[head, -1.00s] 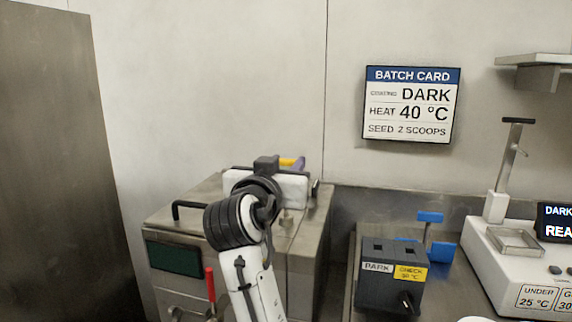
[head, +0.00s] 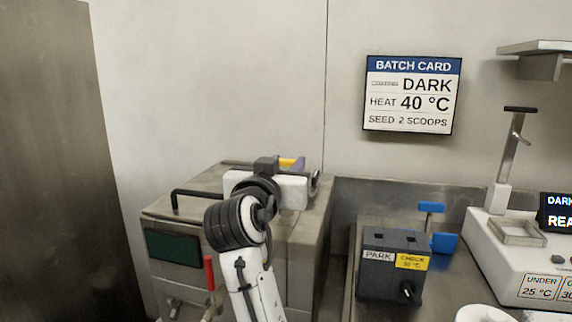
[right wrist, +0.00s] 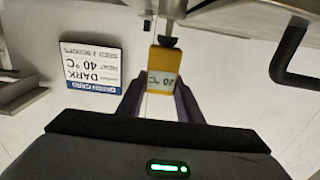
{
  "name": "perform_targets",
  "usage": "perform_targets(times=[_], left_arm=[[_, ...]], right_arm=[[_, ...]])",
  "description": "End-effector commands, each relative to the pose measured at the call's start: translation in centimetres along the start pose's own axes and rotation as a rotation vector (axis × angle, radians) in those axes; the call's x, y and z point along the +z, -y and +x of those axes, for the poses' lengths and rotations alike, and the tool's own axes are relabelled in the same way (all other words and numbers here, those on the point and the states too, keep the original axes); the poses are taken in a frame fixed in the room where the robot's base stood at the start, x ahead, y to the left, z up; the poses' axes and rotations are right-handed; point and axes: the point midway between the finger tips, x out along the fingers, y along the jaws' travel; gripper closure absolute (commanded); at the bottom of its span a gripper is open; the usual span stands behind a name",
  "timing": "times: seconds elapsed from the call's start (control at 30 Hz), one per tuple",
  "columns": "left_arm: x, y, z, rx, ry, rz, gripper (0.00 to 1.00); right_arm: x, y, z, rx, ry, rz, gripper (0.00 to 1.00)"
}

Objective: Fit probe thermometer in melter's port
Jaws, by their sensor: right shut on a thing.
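The melter (head: 300,232) is a steel box with a black handle on its lid, against the back wall. My right gripper (head: 288,164) is above the rear of its top, mostly turned away from the head view. A dark collar and thin metal stem extend from the body towards the melter's steel top (right wrist: 235,12). The port and the stem's tip are hidden, so I cannot tell whether the stem is in it. My left gripper is not in view.
A dark block marked PARK and CHECK (head: 390,283) stands on the counter to the right, with blue pieces behind it. A white machine (head: 488,245) with a steel post is further right. A batch card (head: 412,95) hangs on the wall.

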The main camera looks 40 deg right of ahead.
Motion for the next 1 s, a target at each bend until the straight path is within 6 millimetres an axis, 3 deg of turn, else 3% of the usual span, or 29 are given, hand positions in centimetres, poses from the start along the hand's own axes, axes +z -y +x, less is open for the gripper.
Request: perform_targets(times=[0.67, 0.7, 0.8, 1.0], left_arm=[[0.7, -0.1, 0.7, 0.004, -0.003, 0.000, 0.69], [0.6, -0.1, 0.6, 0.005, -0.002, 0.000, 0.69], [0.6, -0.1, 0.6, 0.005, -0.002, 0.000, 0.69], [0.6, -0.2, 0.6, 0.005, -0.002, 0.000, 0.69]], right_arm=[[1.8, 0.0, 0.0, 0.000, 0.000, 0.000, 0.91], [1.6, 0.0, 0.0, 0.000, -0.001, 0.001, 0.62], [1.6, 0.0, 0.0, 0.000, -0.001, 0.000, 0.46], [1.6, 0.0, 0.0, 0.000, 0.000, 0.000, 0.46]])
